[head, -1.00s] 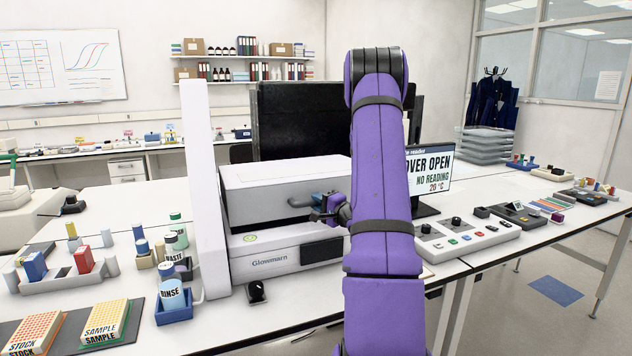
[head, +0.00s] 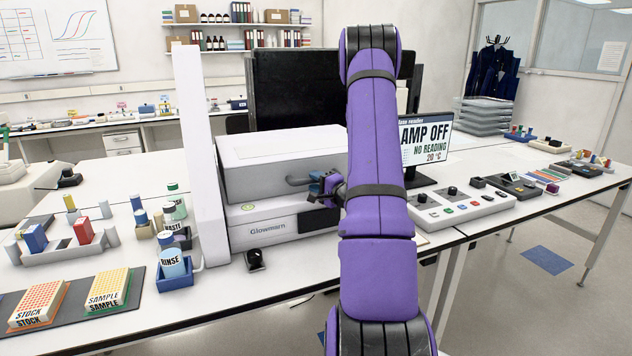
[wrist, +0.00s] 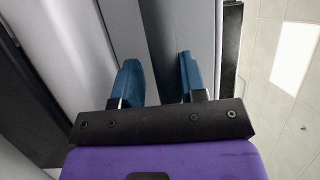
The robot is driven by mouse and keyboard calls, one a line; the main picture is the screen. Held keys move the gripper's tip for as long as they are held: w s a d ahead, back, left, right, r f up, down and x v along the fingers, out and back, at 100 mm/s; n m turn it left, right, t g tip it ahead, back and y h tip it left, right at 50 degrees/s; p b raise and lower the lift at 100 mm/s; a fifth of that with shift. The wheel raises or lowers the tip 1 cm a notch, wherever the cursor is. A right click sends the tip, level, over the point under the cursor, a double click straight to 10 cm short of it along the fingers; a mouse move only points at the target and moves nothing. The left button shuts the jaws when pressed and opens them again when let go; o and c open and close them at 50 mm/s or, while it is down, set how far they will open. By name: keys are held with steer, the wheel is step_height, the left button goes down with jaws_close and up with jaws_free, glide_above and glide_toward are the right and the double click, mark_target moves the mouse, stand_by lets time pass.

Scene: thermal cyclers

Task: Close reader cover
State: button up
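The plate reader is a white box (head: 285,228) marked "Glowmarn" on the bench in the head view. Its grey cover (head: 265,188) lies down over the body, looking level, with only a thin seam between them. A dark grey handle (head: 298,182) sticks out from the cover's front. My gripper (head: 322,186) is at the handle's right end, partly hidden by my purple arm. In the wrist view my gripper (wrist: 160,80) has its blue fingertips apart, with a dark strip behind them and nothing clearly pinched. The monitor (head: 425,140) reads "LAMP OFF", "NO READING" and "20 °C".
A tall white panel (head: 203,160) stands left of the reader. A blue holder with a RINSE bottle (head: 172,264) and SAMPLE (head: 106,288) and STOCK boxes (head: 38,304) are at left. A control panel (head: 462,207) lies right of my arm. A small black knob (head: 255,260) stands in front.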

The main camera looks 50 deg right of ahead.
stand_by(0.6)
steer(key=shift+s, duration=0.1)
steer(key=s+a, duration=0.1)
steer(key=s, duration=0.9)
steer(key=shift+s+a+f, duration=0.2)
steer(key=shift+a+f, duration=0.1)
steer(key=shift+f, duration=0.05)
